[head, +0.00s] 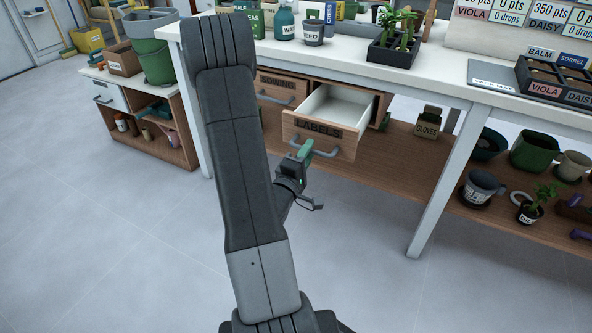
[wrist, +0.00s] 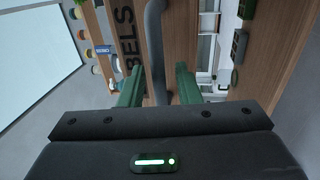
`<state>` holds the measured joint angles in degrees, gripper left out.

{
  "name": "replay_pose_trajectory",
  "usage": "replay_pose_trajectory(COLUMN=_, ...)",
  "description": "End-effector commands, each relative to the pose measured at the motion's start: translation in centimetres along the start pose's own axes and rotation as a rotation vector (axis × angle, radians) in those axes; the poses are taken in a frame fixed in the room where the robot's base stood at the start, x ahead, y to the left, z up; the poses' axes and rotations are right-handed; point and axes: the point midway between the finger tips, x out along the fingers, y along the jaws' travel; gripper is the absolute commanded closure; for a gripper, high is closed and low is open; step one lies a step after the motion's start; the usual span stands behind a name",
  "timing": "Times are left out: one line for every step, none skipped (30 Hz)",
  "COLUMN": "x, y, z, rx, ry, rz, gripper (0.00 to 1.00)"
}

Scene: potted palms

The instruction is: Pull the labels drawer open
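The labels drawer (head: 323,134) has a wooden front lettered LABELS and stands pulled out from under the white bench. Its pale inside shows no contents. Its grey bar handle (head: 325,154) is at my gripper (head: 304,150). In the wrist view, the handle (wrist: 155,45) runs between the two green fingers of my gripper (wrist: 158,85). A gap shows beside the handle, so the fingers are open around it and not clamped. Part of the LABELS lettering shows to the left of the handle there.
A second drawer (head: 279,88) left of it is shut. A gloves box (head: 428,122) and several pots stand on the lower shelf. A bench leg (head: 437,185) stands to the right. The grey floor (head: 360,260) in front is clear.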

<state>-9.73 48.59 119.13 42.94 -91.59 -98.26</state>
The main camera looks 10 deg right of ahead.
Motion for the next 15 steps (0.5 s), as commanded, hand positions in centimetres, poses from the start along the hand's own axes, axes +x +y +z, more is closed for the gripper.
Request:
replay_pose_trajectory(x=-0.8, y=0.0, z=-0.1, rx=-0.004, ry=0.005, rz=-0.002, gripper=0.7)
replay_pose_trajectory(x=-1.4, y=0.0, z=-0.1, rx=-0.004, ry=0.005, rz=-0.003, gripper=0.7)
replay_pose_trajectory(x=-2.1, y=0.1, z=-0.1, rx=-0.004, ry=0.007, rz=-0.002, gripper=0.7)
replay_pose_trajectory(x=-2.7, y=0.0, z=-0.1, rx=-0.005, ry=0.006, rz=-0.004, gripper=0.7)
replay_pose_trajectory(x=-3.3, y=0.0, z=-0.2, rx=-0.005, ry=0.007, rz=-0.004, gripper=0.7)
replay_pose_trajectory(x=-4.1, y=0.0, z=-0.1, rx=-0.005, ry=0.006, rz=-0.003, gripper=0.7)
replay_pose_trajectory(x=-4.7, y=0.1, z=-0.1, rx=-0.006, ry=0.008, rz=-0.002, gripper=0.7)
replay_pose_trajectory(x=-5.3, y=0.0, z=-0.1, rx=-0.005, ry=0.007, rz=-0.003, gripper=0.7)
replay_pose_trajectory(x=-6.0, y=-0.1, z=-0.1, rx=-0.005, ry=0.007, rz=-0.004, gripper=0.7)
replay_pose_trajectory(x=-6.5, y=0.0, z=-0.1, rx=-0.004, ry=0.007, rz=-0.002, gripper=0.7)
replay_pose_trajectory(x=-7.1, y=0.0, z=-0.1, rx=-0.005, ry=0.007, rz=-0.002, gripper=0.7)
replay_pose_trajectory(x=-7.8, y=0.0, z=-0.1, rx=-0.006, ry=0.008, rz=-0.002, gripper=0.7)
replay_pose_trajectory(x=-8.2, y=0.0, z=-0.1, rx=-0.004, ry=0.006, rz=-0.002, gripper=0.7)
replay_pose_trajectory(x=-8.7, y=0.0, z=-0.1, rx=-0.004, ry=0.007, rz=-0.002, gripper=0.7)
replay_pose_trajectory(x=-9.3, y=0.0, z=-0.1, rx=-0.004, ry=0.007, rz=-0.002, gripper=0.7)
